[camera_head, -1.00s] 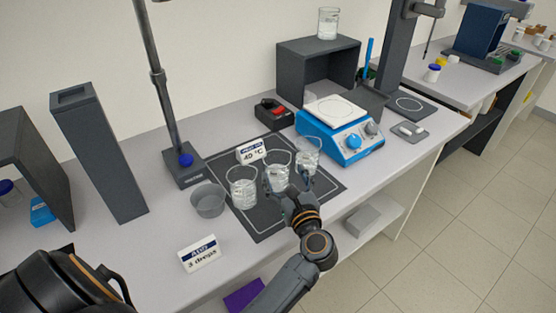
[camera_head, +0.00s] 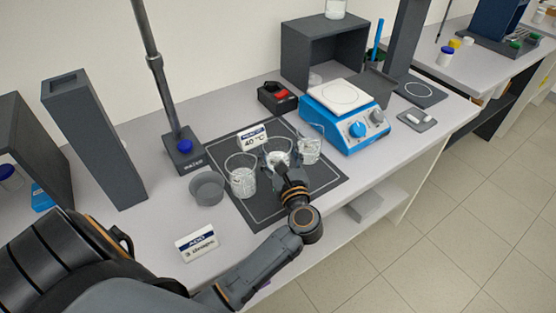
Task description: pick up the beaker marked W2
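Three clear glass beakers stand in a row on the dark mat (camera_head: 250,210): a left one (camera_head: 242,182), a middle one (camera_head: 278,149) and a right one (camera_head: 309,147). Each seems to hold some clear liquid. No W2 mark is readable on any of them. My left gripper (camera_head: 281,170) is right at the middle beaker, on its near side, and covers its lower part. Its fingertips are small and partly lost against the glass, so I cannot tell whether they are open or shut, or touching. My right gripper is not in view.
A grey bowl (camera_head: 207,188) stands left of the beakers. A 40 °C sign (camera_head: 254,138) is behind them. A blue hotplate (camera_head: 345,117) stands to the right. A stand with a pole (camera_head: 183,150) is at the back left, and a drops sign (camera_head: 197,244) in front.

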